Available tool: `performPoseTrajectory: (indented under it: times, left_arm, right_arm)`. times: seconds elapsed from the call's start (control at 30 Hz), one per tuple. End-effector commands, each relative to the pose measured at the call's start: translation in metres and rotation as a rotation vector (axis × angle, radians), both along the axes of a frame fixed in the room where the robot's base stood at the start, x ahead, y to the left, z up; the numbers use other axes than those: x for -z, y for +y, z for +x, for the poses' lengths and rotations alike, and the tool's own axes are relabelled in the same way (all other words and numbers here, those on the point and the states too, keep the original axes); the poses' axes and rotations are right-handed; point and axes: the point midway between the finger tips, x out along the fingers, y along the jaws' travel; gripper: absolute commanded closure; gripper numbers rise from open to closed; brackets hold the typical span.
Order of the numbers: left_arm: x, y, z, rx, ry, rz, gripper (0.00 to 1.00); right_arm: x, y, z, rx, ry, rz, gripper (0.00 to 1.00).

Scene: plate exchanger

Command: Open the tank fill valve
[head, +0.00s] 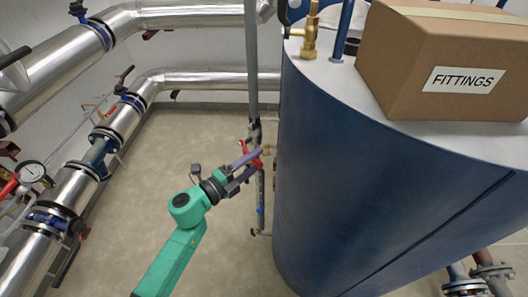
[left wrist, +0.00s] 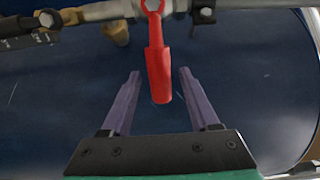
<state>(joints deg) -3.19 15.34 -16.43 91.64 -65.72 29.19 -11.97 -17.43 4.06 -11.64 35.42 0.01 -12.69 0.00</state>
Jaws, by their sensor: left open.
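The fill valve's red lever handle (left wrist: 158,72) hangs down from a grey pipe in the left wrist view, its lower end between my two purple fingers. My left gripper (left wrist: 159,82) is open, with a visible gap on each side of the handle. In the head view my left gripper (head: 257,163) reaches to the thin vertical pipe beside the blue tank (head: 360,190). A bit of the red handle (head: 243,146) shows there; the fingers partly hide the rest. My right gripper is in neither view.
A cardboard box marked FITTINGS (head: 450,55) sits on the tank top next to a brass fitting (head: 309,40). Large silver pipes (head: 65,215) with valves and a gauge (head: 32,172) line the left side. The floor (head: 140,175) between is clear.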

Motion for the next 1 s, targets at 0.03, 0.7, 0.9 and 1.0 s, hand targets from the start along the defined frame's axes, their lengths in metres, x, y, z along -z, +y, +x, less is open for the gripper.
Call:
performPoseTrajectory:
  times: [0.03,0.7,0.9,1.0]
  left_arm:
    - [-0.002,-0.008,0.008,0.001,-0.001,-0.001,0.39]
    - [0.001,-0.027,0.026,-0.001,0.001,0.001,1.0]
    - [0.001,-0.026,0.026,-0.001,0.001,0.0,1.0]
    - [0.001,-0.026,0.026,-0.001,0.001,0.0,1.0]
  right_arm:
    - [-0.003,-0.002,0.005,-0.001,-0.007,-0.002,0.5]
    - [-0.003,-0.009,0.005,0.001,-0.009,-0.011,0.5]
    - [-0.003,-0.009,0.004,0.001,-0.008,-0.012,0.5]
    - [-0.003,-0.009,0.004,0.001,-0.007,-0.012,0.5]
